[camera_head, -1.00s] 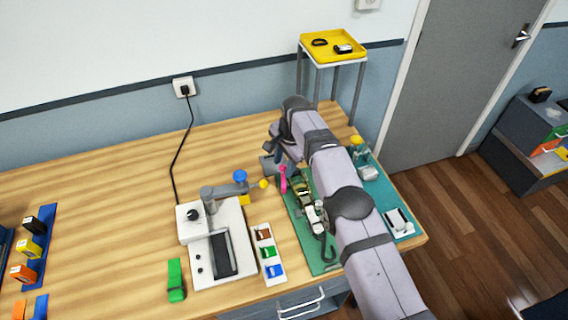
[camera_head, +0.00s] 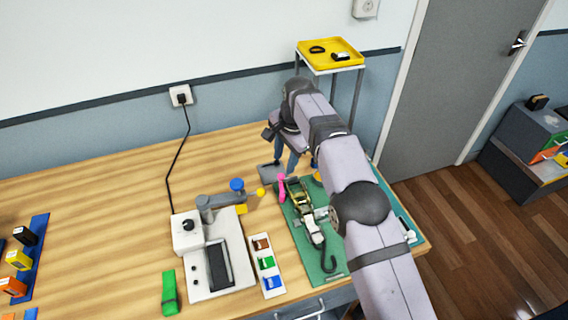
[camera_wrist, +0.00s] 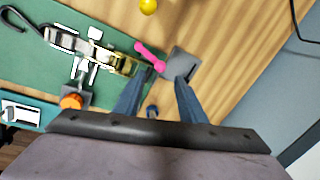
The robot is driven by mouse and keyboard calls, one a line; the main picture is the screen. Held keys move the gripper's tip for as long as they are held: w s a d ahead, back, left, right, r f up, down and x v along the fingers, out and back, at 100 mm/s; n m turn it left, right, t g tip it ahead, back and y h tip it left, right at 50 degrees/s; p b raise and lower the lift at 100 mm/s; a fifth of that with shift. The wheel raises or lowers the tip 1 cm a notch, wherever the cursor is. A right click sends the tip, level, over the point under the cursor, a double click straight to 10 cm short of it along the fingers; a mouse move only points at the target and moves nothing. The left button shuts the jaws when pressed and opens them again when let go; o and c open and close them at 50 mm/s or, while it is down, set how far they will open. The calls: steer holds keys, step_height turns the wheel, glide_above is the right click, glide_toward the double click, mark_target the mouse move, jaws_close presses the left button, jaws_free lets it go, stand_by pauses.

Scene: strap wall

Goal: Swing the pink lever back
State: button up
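The pink lever (camera_head: 281,188) stands at the left edge of the green mat (camera_head: 330,262), at the end of a strap ratchet (camera_head: 300,192). In the wrist view the pink lever (camera_wrist: 150,57) runs slantwise just beyond my fingertips, beside a grey plate (camera_wrist: 186,62). My gripper (camera_head: 287,160) is above the far end of the mat. In the wrist view my gripper (camera_wrist: 157,92) shows two blue fingers spread apart with nothing held between them. The lever appears clear of both fingers. The ratchet's body (camera_wrist: 118,62) and hook are visible to the left.
A tray of coloured pieces (camera_head: 266,262) lies between. An orange knob (camera_wrist: 71,102) is near my left finger. Bare wood lies behind the mat.

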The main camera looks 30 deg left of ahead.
steer(key=shift+c, duration=1.2)
steer(key=s+a+f+n+t+y+b, duration=0.1)
steer(key=a+f+t+y, duration=0.15)
steer(key=a, duration=0.35)
steer(key=s+a+f+n+t+y+b, duration=0.1)
steer(key=a+f+t+y+b, duration=0.15)
steer(key=a, duration=0.35)
steer(key=d+r+t+h, duration=0.1)
steer(key=d+t+h, duration=0.2)
steer(key=d+t, duration=0.75)
steer(key=s+d+n+g+y+p, duration=0.1)
steer(key=s+d+n+g+p, duration=0.3)
steer(key=s, duration=0.5)
steer(key=shift+s+d+n+y+p, duration=0.3)
steer(key=shift+d+n+p, duration=0.3)
steer(key=shift+n, duration=0.2)
steer(key=shift+w, duration=0.1)
